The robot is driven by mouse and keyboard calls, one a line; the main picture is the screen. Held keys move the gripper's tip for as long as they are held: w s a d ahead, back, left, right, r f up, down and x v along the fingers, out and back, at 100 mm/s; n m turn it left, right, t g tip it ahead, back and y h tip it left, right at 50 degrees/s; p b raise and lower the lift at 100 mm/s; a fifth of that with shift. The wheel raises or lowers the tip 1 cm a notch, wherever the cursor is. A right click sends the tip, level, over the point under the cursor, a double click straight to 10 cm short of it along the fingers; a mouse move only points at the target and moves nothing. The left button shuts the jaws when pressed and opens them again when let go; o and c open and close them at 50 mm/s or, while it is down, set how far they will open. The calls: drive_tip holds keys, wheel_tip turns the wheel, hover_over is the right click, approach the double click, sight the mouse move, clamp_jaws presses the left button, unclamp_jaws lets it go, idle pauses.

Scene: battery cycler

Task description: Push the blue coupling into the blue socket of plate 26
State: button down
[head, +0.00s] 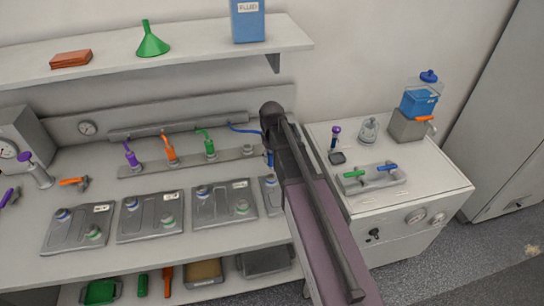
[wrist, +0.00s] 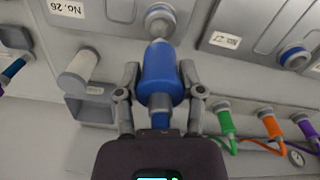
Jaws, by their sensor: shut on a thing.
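The blue coupling (wrist: 160,78) stands upright between my gripper's fingers in the wrist view. My gripper (wrist: 160,90) is shut on it. Its front end points at the socket (wrist: 160,20) on plate 26 (wrist: 120,10), which carries a "No. 26" label. The coupling end and the socket rim nearly meet or touch; I cannot tell whether it is inside.
Three more plates (head: 225,203) lie in a row to the left. Behind them, purple, orange and green couplings (head: 209,145) stand on a grey rail (head: 187,161). A white side cabinet (head: 420,190) stands to the right, with a small valve tray (head: 371,180) on top.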

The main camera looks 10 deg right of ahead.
sight(272, 163)
drive_tip(key=shift+f+b, duration=1.5)
drive_tip(key=shift+f, duration=0.3)
drive_tip(key=shift+f+b, duration=1.65)
drive_tip(key=shift+f, duration=0.05)
idle(0.8)
drive_tip(key=shift+c, duration=0.7)
unclamp_jaws()
drive_tip(key=shift+o, duration=0.2)
drive_tip(key=shift+o, duration=0.5)
drive_tip(key=shift+r, duration=0.2)
